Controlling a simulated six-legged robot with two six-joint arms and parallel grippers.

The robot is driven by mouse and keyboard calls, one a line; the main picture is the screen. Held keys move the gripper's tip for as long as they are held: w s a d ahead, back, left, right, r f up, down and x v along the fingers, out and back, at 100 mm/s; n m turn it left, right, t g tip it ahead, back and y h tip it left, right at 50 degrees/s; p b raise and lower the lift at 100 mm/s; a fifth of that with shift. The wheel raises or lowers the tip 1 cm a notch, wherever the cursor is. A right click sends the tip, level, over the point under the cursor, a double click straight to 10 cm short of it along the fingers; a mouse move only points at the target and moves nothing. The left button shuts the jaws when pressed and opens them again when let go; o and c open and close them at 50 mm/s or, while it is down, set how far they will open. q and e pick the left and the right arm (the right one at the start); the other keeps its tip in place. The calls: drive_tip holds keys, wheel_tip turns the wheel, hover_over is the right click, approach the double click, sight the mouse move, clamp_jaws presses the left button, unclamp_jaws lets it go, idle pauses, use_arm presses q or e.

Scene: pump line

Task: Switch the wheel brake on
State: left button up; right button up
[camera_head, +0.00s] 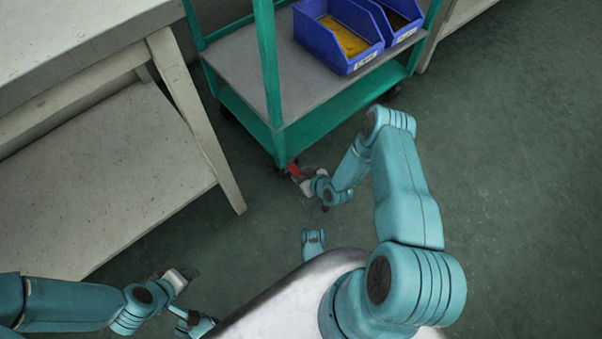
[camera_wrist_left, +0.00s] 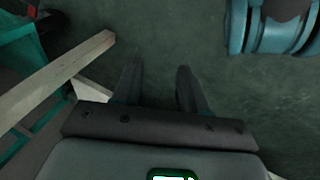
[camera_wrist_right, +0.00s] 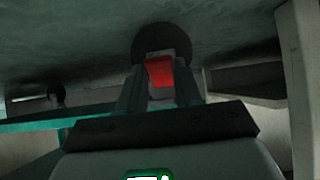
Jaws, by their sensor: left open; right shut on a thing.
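The green cart (camera_head: 300,135) stands at the top middle of the head view. Its red brake pedal (camera_head: 293,169) shows at the near lower corner. In the right wrist view the red pedal (camera_wrist_right: 159,71) sits in front of a dark round wheel (camera_wrist_right: 165,42), between my fingers. My right gripper (camera_head: 298,177) is at that corner and is shut on the red pedal. My left gripper (camera_head: 190,273) is open and empty at the lower left of the head view, apart from the cart. Its two spread fingers (camera_wrist_left: 160,85) show in the left wrist view with only floor between them.
A pale workbench (camera_head: 120,170) with a lower shelf fills the left, its leg close to the cart. Two blue bins (camera_head: 345,65) stand on the cart shelf. Another cart wheel (camera_head: 392,92) shows at the right. The green floor (camera_head: 520,160) at the right is free.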

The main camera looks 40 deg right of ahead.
drive_tip(key=o, duration=1.1)
drive_tip(key=shift+c, duration=0.2)
use_arm(q)
drive_tip(key=s+d+r+g+p, duration=0.1)
drive_tip(key=s+r+g+p, duration=0.1)
drive_tip(key=s+r+p, duration=0.3)
wheel_tip(320, 180, up, 3)
drive_tip(key=p, duration=0.2)
drive_tip(key=shift+f+p, duration=0.2)
drive_tip(key=shift+p, duration=0.2)
use_arm(e)
drive_tip(key=v, duration=1.6)
use_arm(q)
drive_tip(key=shift+d, duration=0.1)
use_arm(e)
drive_tip(key=shift+s+r, duration=0.1)
